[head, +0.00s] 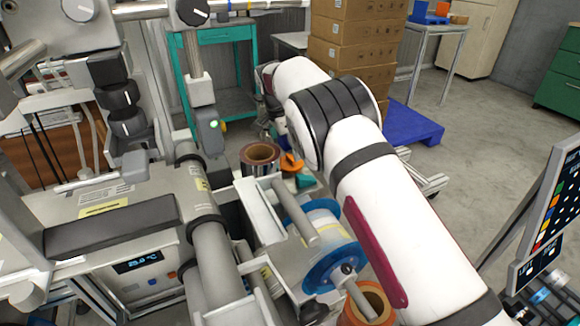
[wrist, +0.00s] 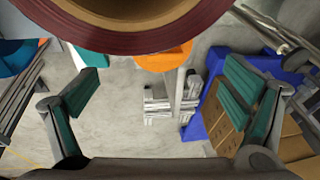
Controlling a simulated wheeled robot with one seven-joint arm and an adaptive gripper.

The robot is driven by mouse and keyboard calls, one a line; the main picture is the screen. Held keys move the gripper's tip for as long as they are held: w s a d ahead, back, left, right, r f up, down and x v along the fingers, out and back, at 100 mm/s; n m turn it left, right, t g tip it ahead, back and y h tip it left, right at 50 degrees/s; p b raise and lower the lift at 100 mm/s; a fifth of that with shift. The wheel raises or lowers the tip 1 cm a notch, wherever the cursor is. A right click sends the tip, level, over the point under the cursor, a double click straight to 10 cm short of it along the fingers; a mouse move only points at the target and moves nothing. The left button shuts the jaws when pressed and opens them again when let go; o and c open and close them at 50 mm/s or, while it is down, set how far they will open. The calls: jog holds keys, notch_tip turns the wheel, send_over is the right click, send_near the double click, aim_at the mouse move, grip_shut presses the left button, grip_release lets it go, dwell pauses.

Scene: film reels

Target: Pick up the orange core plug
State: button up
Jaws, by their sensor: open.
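The orange core plug (head: 291,162) shows in the head view as a small orange piece beside a dark film roll, partly covered by my arm. In the wrist view an orange rounded piece (wrist: 165,58), apparently the plug, shows at the top middle, partly hidden behind the large roll. My gripper (wrist: 165,92) is open and empty, with its two teal-padded fingers wide apart. The orange piece lies above the gap between them in the picture, apart from both fingers. In the head view my gripper is largely hidden behind my arm.
The dark roll with a brown core (head: 260,153) stands close to the plug and fills the top of the wrist view (wrist: 150,38). A teal piece (head: 304,181) is beside the plug. A blue-flanged reel (head: 335,265) and machine are nearer. Stacked boxes (head: 350,50) stand behind.

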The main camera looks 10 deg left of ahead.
aim_at(291, 158)
jog(key=b+x, duration=0.2)
jog(key=x, duration=0.5)
jog(key=shift+w+d+f, duration=0.15)
jog(key=shift+w+f, duration=0.05)
jog(key=shift+w, duration=0.05)
jog(key=c, duration=1.3)
